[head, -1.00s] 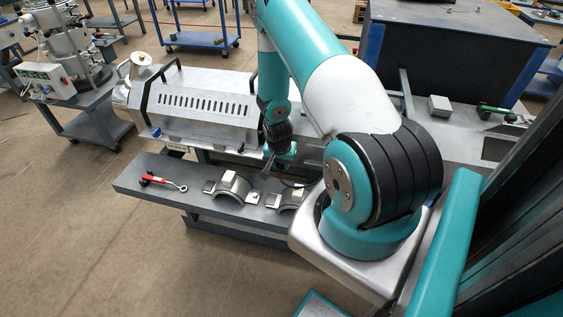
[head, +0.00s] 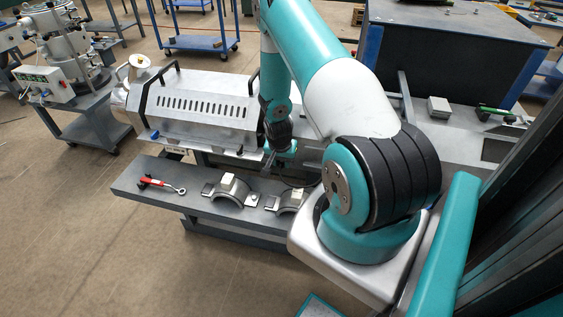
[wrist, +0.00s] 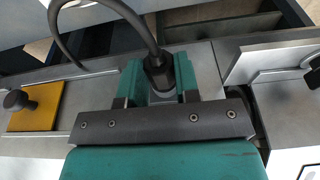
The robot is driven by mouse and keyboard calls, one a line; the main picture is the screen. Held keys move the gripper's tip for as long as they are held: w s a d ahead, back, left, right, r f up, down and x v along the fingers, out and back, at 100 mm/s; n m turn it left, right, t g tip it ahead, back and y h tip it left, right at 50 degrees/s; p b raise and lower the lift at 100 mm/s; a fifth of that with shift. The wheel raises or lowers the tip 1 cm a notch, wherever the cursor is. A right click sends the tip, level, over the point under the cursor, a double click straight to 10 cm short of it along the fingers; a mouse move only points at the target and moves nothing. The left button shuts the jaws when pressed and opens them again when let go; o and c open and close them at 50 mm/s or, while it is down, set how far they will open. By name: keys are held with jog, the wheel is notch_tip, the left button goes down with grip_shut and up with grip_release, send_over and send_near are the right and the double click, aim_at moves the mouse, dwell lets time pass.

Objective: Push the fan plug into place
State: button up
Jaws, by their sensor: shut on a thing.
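The fan plug (wrist: 159,73) is a black connector with a thick black cable (wrist: 140,25) that arches up and to the left in the wrist view. My gripper (wrist: 158,82) has its teal fingers on both sides of the plug and is shut on it. The plug's front end and any socket are hidden or cannot be made out. In the head view my gripper (head: 270,158) is small and partly hidden, low beside the right end of the silver slotted machine housing (head: 200,105).
A grey bench (head: 150,200) in front of the machine holds a red-handled tool (head: 155,184) and two curved metal clamps (head: 232,191) (head: 288,200). In the wrist view, a yellow block with a black knob (wrist: 35,105) lies left of my gripper, and metal plates lie around it.

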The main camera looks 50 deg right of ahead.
jog(key=shift+d, duration=0.1)
jog(key=o, duration=1)
jog(key=b+v, duration=0.2)
jog(key=v, duration=1.5)
jog(key=shift+r, duration=0.2)
